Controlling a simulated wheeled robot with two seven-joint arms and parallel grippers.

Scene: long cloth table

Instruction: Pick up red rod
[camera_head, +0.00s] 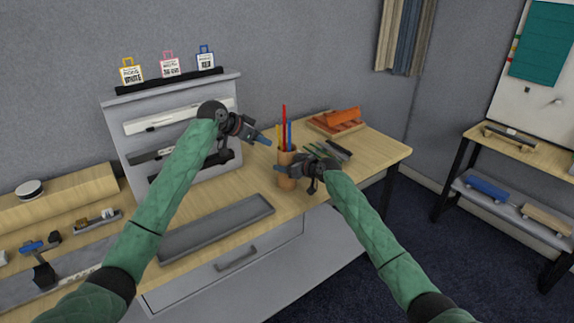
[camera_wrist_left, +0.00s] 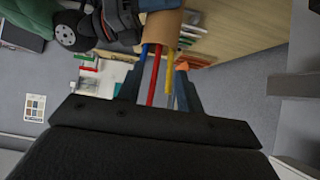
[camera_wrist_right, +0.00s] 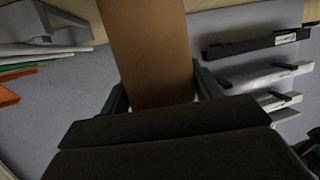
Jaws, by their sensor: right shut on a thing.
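The red rod (camera_head: 284,122) stands in a brown cup (camera_head: 287,181) with a blue rod (camera_head: 290,135) and a yellow rod (camera_head: 278,138). My right gripper (camera_head: 294,168) is shut on the cup, which fills the space between its fingers in the right wrist view (camera_wrist_right: 150,60). My left gripper (camera_head: 263,140) is open, just left of the rods in the head view. In the left wrist view, the red rod (camera_wrist_left: 153,85) shows between its spread fingers, with the blue and yellow rods on either side. I cannot tell whether the fingers touch any rod.
A long grey tray (camera_head: 216,228) lies at the table's front. A grey rack (camera_head: 180,115) stands behind my left arm.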

